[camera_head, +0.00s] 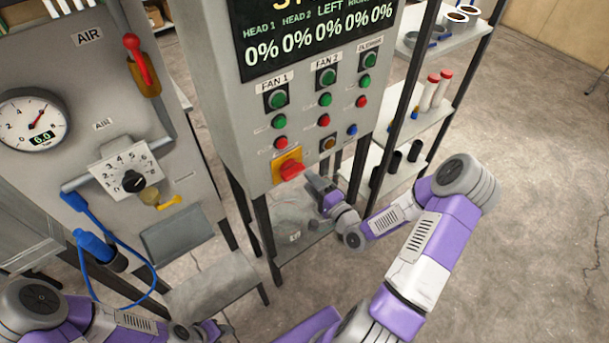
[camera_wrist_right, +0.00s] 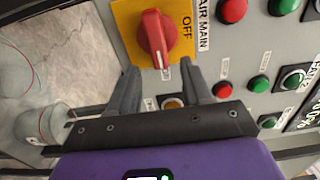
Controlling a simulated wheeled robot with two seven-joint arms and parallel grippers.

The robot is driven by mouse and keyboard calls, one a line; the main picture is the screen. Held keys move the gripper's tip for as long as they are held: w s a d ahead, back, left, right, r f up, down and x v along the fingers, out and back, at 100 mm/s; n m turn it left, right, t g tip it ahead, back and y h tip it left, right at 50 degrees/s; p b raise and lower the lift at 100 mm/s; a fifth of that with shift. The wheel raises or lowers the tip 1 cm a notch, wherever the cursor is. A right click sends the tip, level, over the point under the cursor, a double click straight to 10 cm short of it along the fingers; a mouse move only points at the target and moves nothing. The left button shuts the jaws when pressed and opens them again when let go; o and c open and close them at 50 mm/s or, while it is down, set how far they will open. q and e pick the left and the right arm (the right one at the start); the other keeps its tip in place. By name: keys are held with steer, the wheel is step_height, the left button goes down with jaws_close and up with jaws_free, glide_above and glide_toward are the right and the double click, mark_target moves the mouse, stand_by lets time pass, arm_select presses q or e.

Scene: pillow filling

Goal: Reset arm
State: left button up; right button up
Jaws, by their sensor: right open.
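My right gripper (camera_head: 318,184) is in front of the lower left part of the grey control panel (camera_head: 215,75), close to the red rotary switch (camera_head: 291,170) on its yellow plate. In the right wrist view the gripper (camera_wrist_right: 163,78) is open, and its two fingers point toward the red switch (camera_wrist_right: 156,38), with nothing between them. The switch plate carries the word OFF, and a label beside it reads AIR MAIN. My left arm shows at the bottom left of the head view; whether its gripper is open or shut cannot be made out.
An air panel with a gauge (camera_head: 33,120), a dial (camera_head: 132,180) and a red lever (camera_head: 137,60) stands at the left. A blue hose (camera_head: 150,275) hangs below it. A shelf rack (camera_head: 440,110) with bottles stands right of the control panel. Floor at the right is clear.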

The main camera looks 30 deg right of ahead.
steer(key=shift+s+d, duration=0.1)
steer(key=shift+s, duration=1.1)
steer(key=a+f+n+g+y+b, duration=0.1)
steer(key=a+f+n+g+y, duration=0.2)
steer(key=a+f+n+g, duration=0.65)
steer(key=s+a+f+n+g+b, duration=0.1)
steer(key=s+a+f+n+g, duration=0.4)
steer(key=s+a+f, duration=0.8)
steer(key=s+f+g, duration=0.1)
steer(key=s+g, duration=0.1)
steer(key=g, duration=0.1)
steer(key=shift+s+f, duration=0.2)
steer(key=shift+f, duration=0.1)
